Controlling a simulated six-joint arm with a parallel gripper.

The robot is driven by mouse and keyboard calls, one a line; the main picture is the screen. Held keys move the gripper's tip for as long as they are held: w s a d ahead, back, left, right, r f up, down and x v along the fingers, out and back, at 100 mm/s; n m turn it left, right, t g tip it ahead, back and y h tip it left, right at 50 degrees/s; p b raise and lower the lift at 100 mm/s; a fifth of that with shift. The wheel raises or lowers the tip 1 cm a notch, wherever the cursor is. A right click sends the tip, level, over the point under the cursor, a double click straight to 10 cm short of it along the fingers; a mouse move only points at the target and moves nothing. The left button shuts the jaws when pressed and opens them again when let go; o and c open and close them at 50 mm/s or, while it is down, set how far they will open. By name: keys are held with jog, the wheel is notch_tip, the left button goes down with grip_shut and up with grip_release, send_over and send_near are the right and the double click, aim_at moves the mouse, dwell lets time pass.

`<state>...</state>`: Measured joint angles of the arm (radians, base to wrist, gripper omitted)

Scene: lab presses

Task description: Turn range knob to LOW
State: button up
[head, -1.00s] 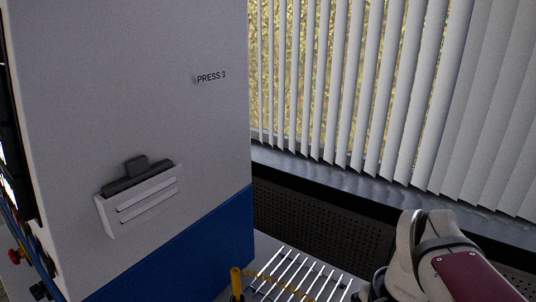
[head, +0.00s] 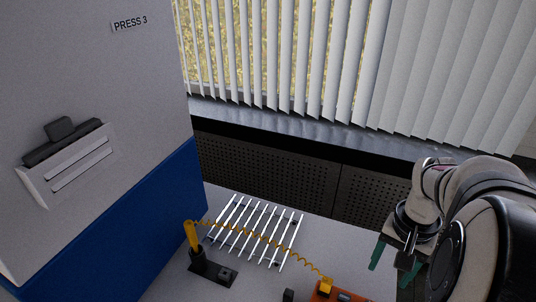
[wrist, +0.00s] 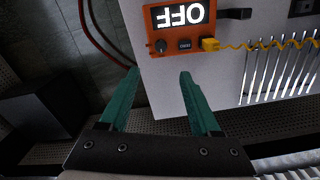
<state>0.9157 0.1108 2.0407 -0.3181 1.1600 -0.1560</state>
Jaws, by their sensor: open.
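An orange instrument box (head: 341,294) is cut off by the bottom edge of the head view. In the wrist view the orange box (wrist: 160,25) appears upside down, with a lit display (wrist: 182,13) reading OFF. A small round black knob (wrist: 160,46) sits on its face beside a dark button (wrist: 185,44). I cannot read any range marks around the knob. My gripper (wrist: 159,74) has two green fingers, spread apart and empty, with the knob just beyond the gap between their tips. In the head view my gripper (head: 392,264) is right of the box.
A yellow plug (wrist: 210,44) on the box carries a coiled yellow cord (head: 262,240) to a yellow-handled probe (head: 192,236) on a black stand (head: 212,271). A white wire rack (head: 250,230) lies behind. The blue and grey press (head: 130,215) stands left.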

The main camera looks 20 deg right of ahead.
notch_tip(320, 180, down, 15)
jog(key=shift+a+r, duration=0.1)
jog(key=shift+a, duration=0.05)
grip_shut()
